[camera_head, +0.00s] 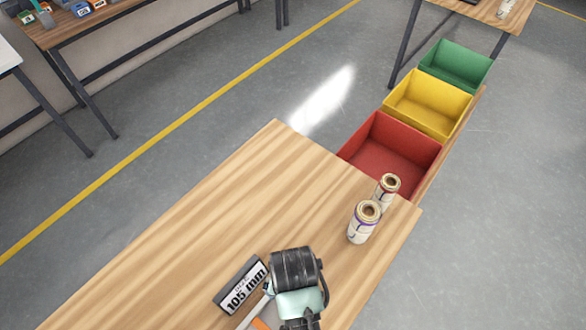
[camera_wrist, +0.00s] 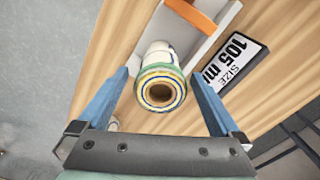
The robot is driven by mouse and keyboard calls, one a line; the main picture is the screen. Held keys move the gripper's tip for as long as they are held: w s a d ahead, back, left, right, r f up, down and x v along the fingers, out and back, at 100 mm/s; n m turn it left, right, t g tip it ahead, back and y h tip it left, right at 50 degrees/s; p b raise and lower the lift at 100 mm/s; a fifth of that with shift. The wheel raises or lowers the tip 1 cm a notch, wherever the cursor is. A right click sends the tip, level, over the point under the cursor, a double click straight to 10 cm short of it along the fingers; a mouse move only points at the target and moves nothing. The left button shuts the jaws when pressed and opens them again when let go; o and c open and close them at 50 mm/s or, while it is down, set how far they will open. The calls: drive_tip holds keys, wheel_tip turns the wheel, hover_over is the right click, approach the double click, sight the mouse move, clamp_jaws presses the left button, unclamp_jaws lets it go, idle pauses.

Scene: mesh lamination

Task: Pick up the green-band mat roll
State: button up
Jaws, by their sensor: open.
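The green-band mat roll (camera_wrist: 161,90) shows in the wrist view as a pale roll with a green ring around its near end and a dark hollow core. Its end faces the camera. My gripper (camera_wrist: 160,76) is open, with one blue finger on each side of the roll. Gaps show between the fingers and the roll, and I see no contact. In the head view my arm covers this spot, and neither the roll nor my fingertips can be made out.
Two other rolls stand on the wooden table (camera_head: 200,240): a purple-banded roll (camera_head: 364,223) and another (camera_head: 387,190) behind it. A "105 mm" sign (camera_head: 241,286) lies beside my arm. Red (camera_head: 376,135), yellow (camera_head: 433,117) and green (camera_head: 465,75) bins line up beyond.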

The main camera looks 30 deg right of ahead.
drive_tip(key=shift+w+d+f+p, duration=0.1)
drive_tip(key=shift+f+p, duration=0.05)
drive_tip(key=shift+f, duration=0.75)
drive_tip(key=shift+w+d+f+p, duration=0.1)
drive_tip(key=shift+w+f+p, duration=0.05)
drive_tip(key=shift+f, duration=0.8)
drive_tip(key=shift+w+d+f+p, duration=0.1)
drive_tip(key=shift+f+p, duration=0.05)
drive_tip(key=shift+f, duration=0.75)
drive_tip(key=shift+c, duration=0.3)
clamp_jaws()
drive_tip(key=shift+r, duration=0.1)
